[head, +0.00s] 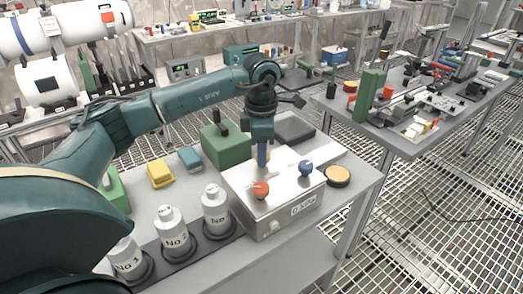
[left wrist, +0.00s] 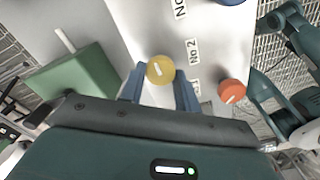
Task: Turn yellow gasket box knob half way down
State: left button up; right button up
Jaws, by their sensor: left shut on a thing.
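The metal box (head: 290,205) stands on the table with a yellow knob, an orange-red knob (head: 261,190) and a blue knob (head: 306,168) on its top. My left gripper (head: 262,160) points down onto the top, its blue fingers mostly hiding the yellow knob in the head view. In the left wrist view the yellow knob (left wrist: 160,69) sits between the fingertips, with a pale pointer line running slantwise on its face. The left gripper is shut on this knob. The orange-red knob (left wrist: 232,91) is beside it, apart from the fingers. My right gripper is not in view.
White bottles (head: 216,209) stand in a dark holder left of the box. A green block (head: 222,146) stands behind it, with a yellow block (head: 160,174) farther left. A round yellow-topped disc (head: 337,176) lies to the right near the table edge.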

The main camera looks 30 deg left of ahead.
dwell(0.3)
pick_arm(q)
jog(key=o, duration=1)
notch_tip(320, 180, up, 13)
jog(key=shift+r, duration=0.1)
dwell(0.4)
